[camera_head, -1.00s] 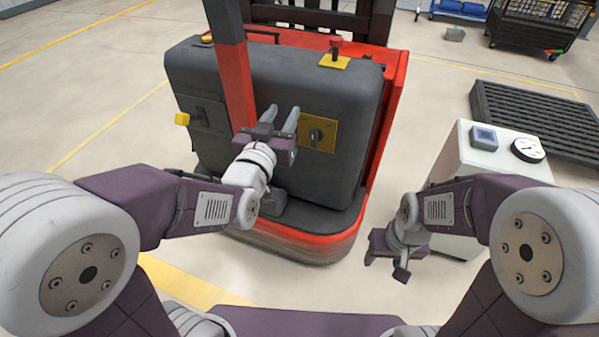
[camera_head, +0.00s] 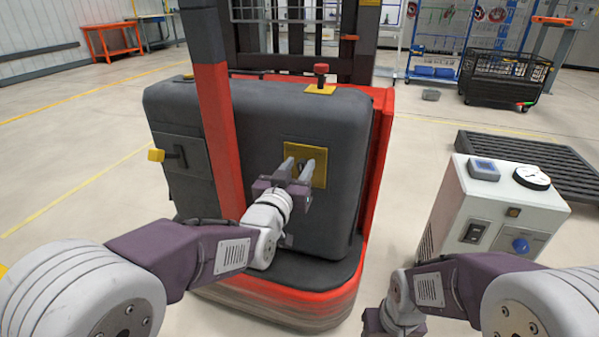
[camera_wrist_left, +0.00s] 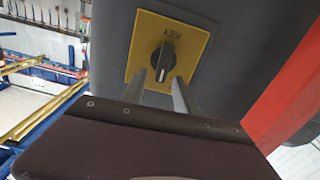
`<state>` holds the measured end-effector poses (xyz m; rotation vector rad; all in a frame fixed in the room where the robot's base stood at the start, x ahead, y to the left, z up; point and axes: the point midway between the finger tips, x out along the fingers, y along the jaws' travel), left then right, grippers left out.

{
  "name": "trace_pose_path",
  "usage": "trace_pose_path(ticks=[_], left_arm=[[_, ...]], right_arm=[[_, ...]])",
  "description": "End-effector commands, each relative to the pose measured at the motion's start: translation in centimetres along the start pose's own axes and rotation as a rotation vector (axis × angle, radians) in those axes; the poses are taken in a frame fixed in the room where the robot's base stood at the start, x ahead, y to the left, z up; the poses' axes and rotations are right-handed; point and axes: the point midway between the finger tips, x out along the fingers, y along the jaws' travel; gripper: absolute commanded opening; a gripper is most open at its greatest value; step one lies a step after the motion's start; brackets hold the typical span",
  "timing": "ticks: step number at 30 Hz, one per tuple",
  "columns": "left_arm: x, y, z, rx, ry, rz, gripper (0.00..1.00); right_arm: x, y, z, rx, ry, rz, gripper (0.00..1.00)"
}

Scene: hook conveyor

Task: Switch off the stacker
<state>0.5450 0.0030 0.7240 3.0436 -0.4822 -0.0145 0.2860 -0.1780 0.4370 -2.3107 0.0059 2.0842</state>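The stacker (camera_head: 330,120) stands ahead, a dark grey body with a red frame. Its yellow key-switch plate (camera_head: 319,178) is on the front face, partly hidden by my gripper in the head view. In the left wrist view, the black rotary key knob (camera_wrist_left: 163,58) sits on that plate, marked KEY, with a pale pointer line. My left gripper (camera_head: 301,163) is open, its two fingers pointing at the knob. The fingertips are close to the knob; I cannot tell whether they touch it. My right gripper (camera_head: 377,322) is low in the head view, cut off by the frame edge.
A red mushroom button (camera_head: 321,70) stands on top of the stacker. A yellow-tipped lever (camera_head: 157,155) sticks out at its left. A white control cabinet (camera_head: 475,215) is at the right, with a dark pallet (camera_head: 530,160) behind it. Floor between stacker and cabinet is clear.

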Motion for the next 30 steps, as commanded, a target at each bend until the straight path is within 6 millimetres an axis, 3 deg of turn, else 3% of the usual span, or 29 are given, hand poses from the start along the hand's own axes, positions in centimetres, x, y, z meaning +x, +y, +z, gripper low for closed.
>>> trace_pose_path(ticks=[10,14,15,30], left_arm=[[0.95,-0.01,-0.04,0.0,0.0,0.0,0.36],[0.94,-0.01,-0.04,0.0,0.0,0.0,0.03],[0.93,-0.01,-0.03,0.0,-0.001,0.0,0.0],[0.92,-0.33,0.19,-0.121,-0.001,-0.001,0.0]], right_arm=[[0.29,0.0,0.03,0.0,0.0,0.0,0.53],[0.29,0.0,0.03,0.0,0.0,0.0,0.53],[0.29,0.0,0.03,0.0,0.0,0.0,0.53],[0.97,0.02,0.1,0.0,0.0,0.0,0.53]])
